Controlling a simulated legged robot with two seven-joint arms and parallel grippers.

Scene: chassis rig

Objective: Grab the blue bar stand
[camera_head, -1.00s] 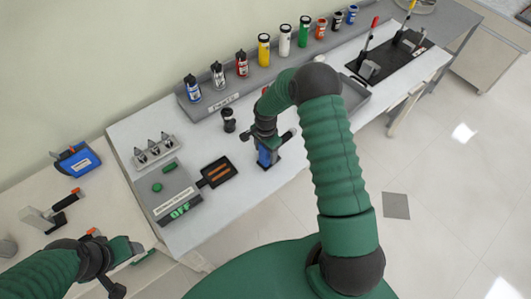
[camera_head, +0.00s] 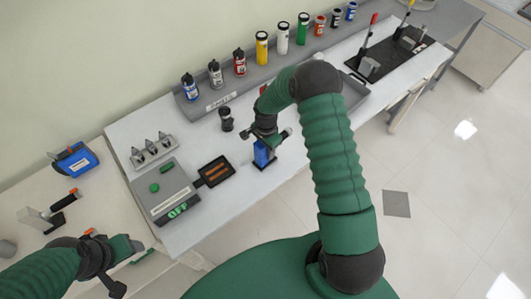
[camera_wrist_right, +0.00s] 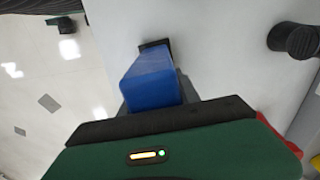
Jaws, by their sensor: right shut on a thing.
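The blue bar stand (camera_head: 261,155) is an upright blue block with a dark foot, at the front edge of the white table. In the right wrist view the blue bar stand (camera_wrist_right: 150,84) extends from the gripper toward the table. My right gripper (camera_head: 264,139) is above it and shut on its top. I cannot tell if its foot touches the table. My left gripper (camera_head: 122,262) is at the lower left, away from the stand; its finger state is unclear.
A grey box with "OFF" (camera_head: 166,194) and a black tray (camera_head: 215,171) lie left of the stand. A small black cup (camera_head: 226,124) stands behind it. Several bottles line the grey back shelf (camera_head: 205,110). A black board with levers (camera_head: 385,62) is at the far right.

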